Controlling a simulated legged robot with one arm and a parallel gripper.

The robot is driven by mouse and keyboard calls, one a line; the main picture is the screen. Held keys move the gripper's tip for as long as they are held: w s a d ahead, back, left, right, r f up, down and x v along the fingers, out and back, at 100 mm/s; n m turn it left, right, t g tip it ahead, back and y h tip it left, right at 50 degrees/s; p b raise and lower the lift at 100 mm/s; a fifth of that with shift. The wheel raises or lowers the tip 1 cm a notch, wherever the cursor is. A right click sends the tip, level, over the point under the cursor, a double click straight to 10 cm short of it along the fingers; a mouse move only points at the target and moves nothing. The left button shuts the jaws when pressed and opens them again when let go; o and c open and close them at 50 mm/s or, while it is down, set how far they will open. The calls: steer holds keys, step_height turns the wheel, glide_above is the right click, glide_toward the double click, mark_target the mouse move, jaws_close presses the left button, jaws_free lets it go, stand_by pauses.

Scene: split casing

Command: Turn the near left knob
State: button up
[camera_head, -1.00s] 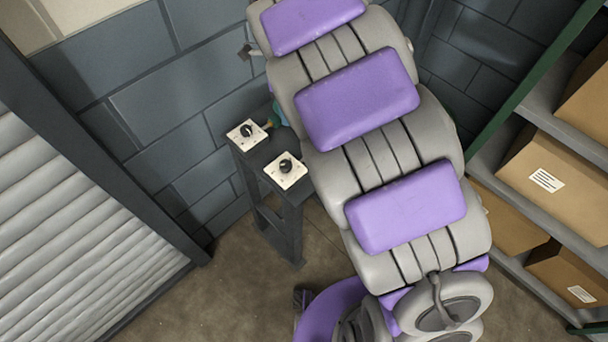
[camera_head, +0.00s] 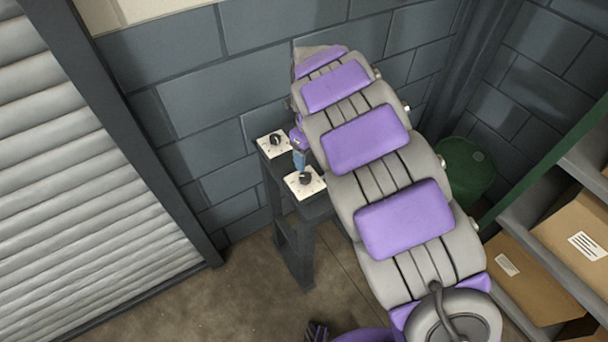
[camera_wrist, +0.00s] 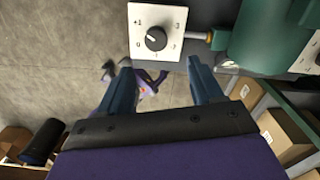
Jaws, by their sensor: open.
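The near left knob (camera_head: 305,179) is a dark round dial on a white plate at the near end of a dark stand. In the wrist view a black knob (camera_wrist: 156,38) with a pale pointer line sits on a white plate with printed marks, just beyond and between my fingertips. My gripper (camera_wrist: 159,64) is open and empty, with its two blue fingers apart on either side below the plate. In the head view my gripper (camera_head: 300,163) shows small, purple and blue, beside the near plate. Contact with the knob is not visible.
A second knob (camera_head: 275,140) sits on another white plate farther back. A teal rounded casing (camera_wrist: 268,35) with a metal rod lies right of the knob in the wrist view. A green drum (camera_head: 466,170) and shelves with cardboard boxes (camera_head: 571,232) stand to the right.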

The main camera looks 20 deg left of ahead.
mark_target(304, 175)
steer(key=f, duration=0.1)
steer(key=d+f, duration=0.1)
steer(key=f, duration=0.1)
steer(key=shift+d+f+b, duration=0.25)
steer(key=shift+d+b, duration=0.05)
steer(key=shift+b, duration=0.05)
steer(key=a+f+b, duration=0.1)
steer(key=a+f, duration=0.4)
steer(key=shift+f, duration=0.35)
steer(key=d, duration=0.2)
steer(key=d+r, duration=0.1)
steer(key=d, duration=0.1)
steer(key=shift+d, duration=0.15)
steer(key=shift+c, duration=1.1)
steer(key=a, duration=0.1)
steer(key=a+f, duration=0.1)
steer(key=a, duration=0.1)
steer(key=shift+a, duration=0.25)
steer(key=c, duration=0.5)
steer(key=shift+a, duration=0.15)
steer(key=shift+c, duration=0.5)
steer(key=shift+d, duration=0.7)
steer(key=shift+c, duration=1.2)
steer(key=shift+d+r, duration=0.25)
steer(key=shift+d, duration=0.2)
steer(key=shift+a, duration=0.15)
